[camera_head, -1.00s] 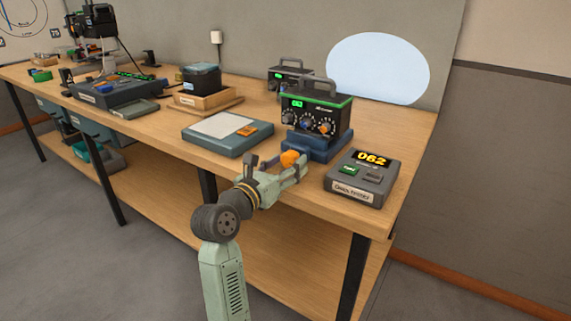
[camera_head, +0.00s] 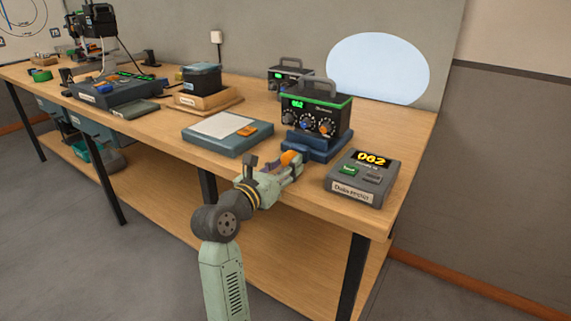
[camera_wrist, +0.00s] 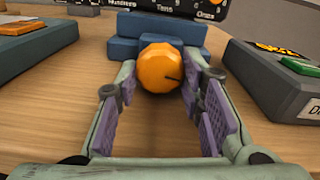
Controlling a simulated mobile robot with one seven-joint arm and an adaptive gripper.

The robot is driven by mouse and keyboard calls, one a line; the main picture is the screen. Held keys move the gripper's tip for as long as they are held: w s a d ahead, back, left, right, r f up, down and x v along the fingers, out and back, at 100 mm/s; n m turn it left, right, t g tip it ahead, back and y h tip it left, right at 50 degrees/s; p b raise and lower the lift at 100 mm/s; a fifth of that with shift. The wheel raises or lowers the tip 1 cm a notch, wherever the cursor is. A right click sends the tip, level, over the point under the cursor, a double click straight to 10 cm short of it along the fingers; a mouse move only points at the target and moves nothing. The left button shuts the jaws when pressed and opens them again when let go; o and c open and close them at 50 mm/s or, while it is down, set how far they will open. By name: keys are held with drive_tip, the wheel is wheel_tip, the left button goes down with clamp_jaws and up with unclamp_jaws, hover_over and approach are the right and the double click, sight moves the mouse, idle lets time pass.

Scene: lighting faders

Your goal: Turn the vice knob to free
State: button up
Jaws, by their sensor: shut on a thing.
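The orange round vice knob (camera_wrist: 158,66) sits at the front of the blue vice (camera_wrist: 140,28), low over the bench. A dark line on its face points right and slightly down in the wrist view. The vice (camera_head: 320,150) carries a black unit with a green-trimmed top (camera_head: 315,115). My gripper (camera_wrist: 163,76) is shut on the knob, one finger on each side. In the head view my gripper (camera_head: 288,162) hides part of the knob. No label for free is readable around the knob.
A flat blue-grey tray with an orange piece (camera_head: 205,141) lies to the left. The wooden bench (camera_head: 330,208) is clear along its front edge.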

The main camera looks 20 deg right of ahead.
drive_tip(key=shift+r+n+p, duration=0.25)
drive_tip(key=shift+n+p, duration=0.25)
drive_tip(key=shift+p, duration=0.45)
drive_tip(key=shift+f, duration=0.25)
drive_tip(key=o, duration=1.2)
drive_tip(key=shift+c, duration=0.2)
drive_tip(key=shift+s+a, duration=0.1)
drive_tip(key=v, duration=1.1)
drive_tip(key=shift+s+a, duration=0.3)
drive_tip(key=shift+c, duration=0.2)
